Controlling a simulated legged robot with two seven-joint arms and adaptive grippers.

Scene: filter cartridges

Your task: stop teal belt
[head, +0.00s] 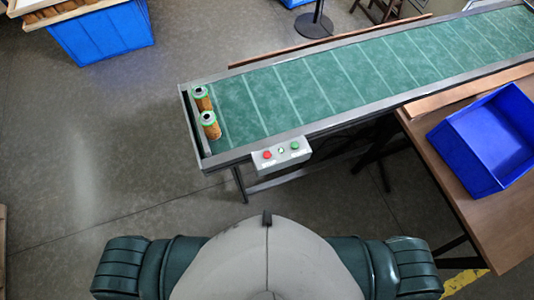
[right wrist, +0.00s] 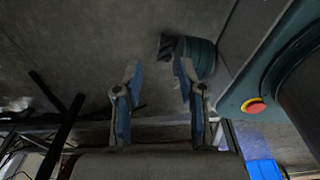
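The teal belt (head: 330,82) runs from the left middle to the upper right in the head view, inside a grey frame. A light grey control box (head: 282,154) is fixed to its near side, close to the left end. The box has a red button (head: 267,155) on the left, a small button (head: 281,150) in the middle and a green button (head: 295,146) on the right. My right gripper (right wrist: 156,76) shows in the right wrist view, fingers apart, with nothing between them. Neither gripper shows in the head view.
Two orange-brown cartridges with green-rimmed tops, one farther (head: 202,98) and one nearer (head: 210,125), stand at the belt's left end. A brown table (head: 456,170) with a blue bin (head: 456,140) is at the right. Floor is clear between me and the box.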

